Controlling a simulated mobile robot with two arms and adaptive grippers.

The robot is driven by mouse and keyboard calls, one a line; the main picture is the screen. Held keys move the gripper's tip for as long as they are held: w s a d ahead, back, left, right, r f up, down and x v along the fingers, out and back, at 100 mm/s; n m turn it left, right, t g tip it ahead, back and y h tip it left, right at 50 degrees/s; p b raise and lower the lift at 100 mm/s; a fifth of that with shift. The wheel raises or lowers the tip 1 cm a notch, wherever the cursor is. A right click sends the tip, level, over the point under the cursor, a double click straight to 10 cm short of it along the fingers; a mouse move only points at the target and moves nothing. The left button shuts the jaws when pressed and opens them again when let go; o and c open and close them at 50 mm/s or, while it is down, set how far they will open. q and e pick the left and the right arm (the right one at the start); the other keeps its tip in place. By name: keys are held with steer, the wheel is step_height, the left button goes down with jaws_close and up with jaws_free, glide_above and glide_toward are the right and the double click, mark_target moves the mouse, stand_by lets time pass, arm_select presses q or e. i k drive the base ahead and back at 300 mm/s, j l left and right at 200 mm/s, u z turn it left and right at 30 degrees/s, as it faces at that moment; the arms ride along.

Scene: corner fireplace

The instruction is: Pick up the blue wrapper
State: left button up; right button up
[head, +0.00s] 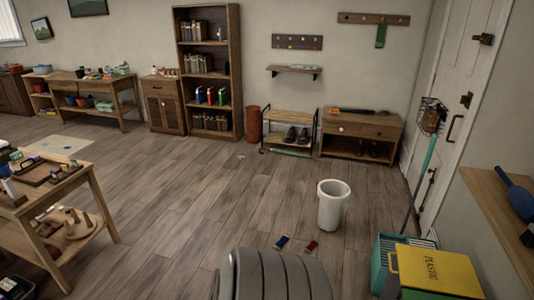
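A small blue wrapper (282,242) lies on the wooden floor in the lower middle of the head view. It is left of and nearer than the white bin (333,205). A similar small red wrapper (311,247) lies just to its right, apart from it. Neither of my grippers shows in this view.
A large grey ribbed rounded shape (275,275) fills the bottom edge just nearer than the wrappers. A yellow-lidded plastic box (435,268) and a teal crate (380,258) stand at the lower right. A wooden table (80,178) is at left. The middle floor is mostly clear.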

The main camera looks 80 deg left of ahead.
mark_target(285, 239)
steer(key=u, duration=2.65)
steer(key=j, duration=0.75)
steer(key=i+j, duration=0.15)
steer(key=j, duration=0.6)
steer(key=i+j+u, duration=0.1)
steer(key=i+j, duration=1.2)
steer(key=j, duration=0.15)
steer(key=i+l, duration=0.5)
steer(key=i, duration=0.25)
steer(key=i+l+u, duration=0.1)
steer(key=i+l, duration=0.45)
steer(key=i, duration=0.2)
